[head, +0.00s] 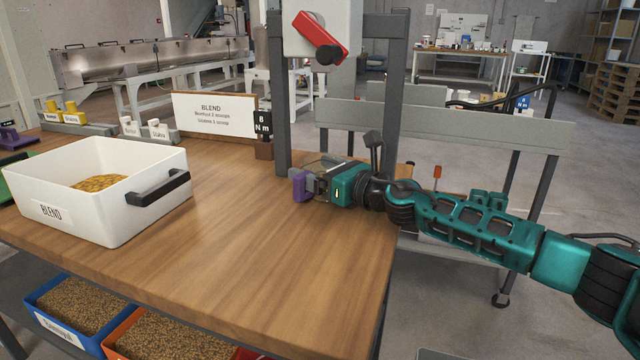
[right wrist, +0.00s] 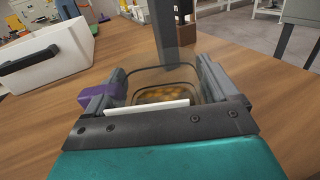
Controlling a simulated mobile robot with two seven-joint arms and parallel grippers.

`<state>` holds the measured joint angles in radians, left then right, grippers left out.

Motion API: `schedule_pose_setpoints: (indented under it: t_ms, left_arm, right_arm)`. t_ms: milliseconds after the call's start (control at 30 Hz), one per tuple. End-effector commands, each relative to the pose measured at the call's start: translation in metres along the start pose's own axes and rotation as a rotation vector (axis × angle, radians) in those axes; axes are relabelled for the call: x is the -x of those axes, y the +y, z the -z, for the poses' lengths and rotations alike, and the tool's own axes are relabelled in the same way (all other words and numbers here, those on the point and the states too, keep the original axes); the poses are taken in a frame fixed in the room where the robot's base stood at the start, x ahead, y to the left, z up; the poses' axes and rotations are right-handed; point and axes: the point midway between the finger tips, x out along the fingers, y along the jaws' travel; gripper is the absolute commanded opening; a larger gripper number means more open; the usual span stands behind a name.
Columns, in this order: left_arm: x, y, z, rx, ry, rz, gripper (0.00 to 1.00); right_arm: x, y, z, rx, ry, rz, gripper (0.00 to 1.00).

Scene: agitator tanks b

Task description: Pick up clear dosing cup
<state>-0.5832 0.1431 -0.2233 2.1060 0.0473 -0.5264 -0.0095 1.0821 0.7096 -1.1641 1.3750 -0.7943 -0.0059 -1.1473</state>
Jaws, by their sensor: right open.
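The clear dosing cup (right wrist: 165,76) shows in the right wrist view as a see-through, rounded square shape with yellow-orange bits low in it. My right gripper (right wrist: 157,88) is open, with one finger on each side of the cup. Whether either finger touches it I cannot tell. In the head view my right gripper (head: 312,187) is low over the right part of the table, near the grey post's foot, and mostly hides the cup. A small purple piece (head: 300,186) shows at the fingers; it also shows outside the left finger in the wrist view (right wrist: 98,94). My left gripper is not in view.
A white BLEND bin (head: 115,215) with yellow bits stands at the left of the wooden table (head: 240,260). A grey post frame (head: 281,110) with a red-handled unit (head: 320,38) rises behind my gripper. A BLEND sign (head: 213,114) stands at the back. The table's front middle is clear.

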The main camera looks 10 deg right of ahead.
Motion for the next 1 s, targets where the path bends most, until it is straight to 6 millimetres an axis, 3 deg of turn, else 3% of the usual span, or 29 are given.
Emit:
schedule_pose_setpoints:
  t_ms: [133,733,1000]
  left_arm:
    - [0.0003,0.0002,0.0005,-0.001,0.0,-0.001,0.44]
    - [0.0003,0.0002,0.0014,-0.003,0.003,-0.001,0.44]
    - [0.0011,0.0,0.0028,-0.003,0.004,0.0,0.44]
  right_arm:
    - [0.0003,-0.0001,-0.0002,0.0,0.0,0.0,0.87]
    - [0.0006,-0.0004,-0.0007,0.0,-0.001,0.001,0.3]
    - [0.0006,-0.0005,-0.0027,0.001,-0.001,0.001,0.3]
